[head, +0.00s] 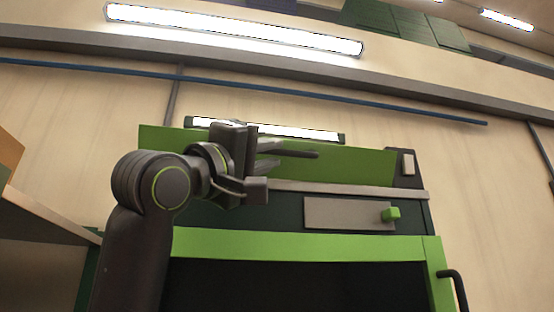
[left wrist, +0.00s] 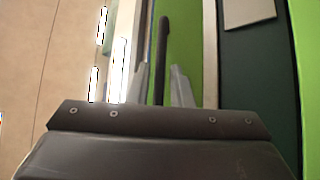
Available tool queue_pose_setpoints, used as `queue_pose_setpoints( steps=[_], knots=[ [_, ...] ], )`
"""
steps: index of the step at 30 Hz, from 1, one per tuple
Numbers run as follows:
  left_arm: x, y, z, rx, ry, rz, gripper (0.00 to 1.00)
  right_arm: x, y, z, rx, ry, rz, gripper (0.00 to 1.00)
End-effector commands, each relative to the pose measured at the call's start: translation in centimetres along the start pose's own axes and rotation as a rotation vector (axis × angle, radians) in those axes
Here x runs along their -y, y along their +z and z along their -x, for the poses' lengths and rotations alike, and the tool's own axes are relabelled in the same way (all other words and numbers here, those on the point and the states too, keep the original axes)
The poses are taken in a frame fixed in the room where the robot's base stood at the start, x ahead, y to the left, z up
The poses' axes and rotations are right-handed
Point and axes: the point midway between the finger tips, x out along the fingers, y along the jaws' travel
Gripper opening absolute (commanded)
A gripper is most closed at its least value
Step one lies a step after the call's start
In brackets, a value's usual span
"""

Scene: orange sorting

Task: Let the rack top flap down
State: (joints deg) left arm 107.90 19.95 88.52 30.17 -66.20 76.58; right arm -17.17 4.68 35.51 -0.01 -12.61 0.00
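The rack's top flap (head: 350,163) is a long green panel along the top of the rack in the head view. It appears raised above the grey top edge. A dark bar-like handle (head: 306,154) sticks out in front of it. My left gripper (head: 276,155) is at this bar, in front of the flap. In the left wrist view, the bar (left wrist: 162,55) runs between the two fingers (left wrist: 158,80), with a narrow gap on each side. The gripper looks open around it; contact is not clear. The green flap (left wrist: 184,45) lies behind. My right gripper is not in view.
Below the flap is a dark front with a grey plate (head: 340,213) and a green knob (head: 391,214). A green frame (head: 300,245) surrounds a dark opening. A black handle (head: 455,285) is at right. A lit lamp strip (head: 300,132) shows behind the flap.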

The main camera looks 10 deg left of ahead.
Motion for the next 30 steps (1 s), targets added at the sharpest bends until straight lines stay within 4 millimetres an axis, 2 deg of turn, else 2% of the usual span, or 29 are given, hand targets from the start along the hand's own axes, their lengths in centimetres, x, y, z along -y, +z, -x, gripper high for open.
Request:
queue_pose_setpoints(
  steps=[1, 3, 12, 18, 24, 30],
  knots=[
    [0.4, 0.2, 1.5, -0.004, 0.001, -0.004, 0.2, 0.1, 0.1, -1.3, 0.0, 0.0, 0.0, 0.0],
    [0.4, 0.2, 2.9, -0.004, 0.002, -0.003, 0.2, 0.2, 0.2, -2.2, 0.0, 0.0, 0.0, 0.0],
    [0.5, 0.2, 9.2, -0.004, 0.0, -0.004, 0.2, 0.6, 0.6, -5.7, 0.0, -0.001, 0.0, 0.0],
    [0.3, 0.1, 12.7, -0.003, 0.0, -0.003, 0.2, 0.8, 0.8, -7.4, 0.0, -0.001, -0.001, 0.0],
    [0.2, 0.1, 14.3, -0.001, -0.001, -0.001, 0.2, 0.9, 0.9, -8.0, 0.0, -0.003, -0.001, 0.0],
    [0.1, 0.0, 14.5, 0.001, -0.001, 0.0, 0.2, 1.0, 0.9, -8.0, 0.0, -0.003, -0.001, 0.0]
  ],
)
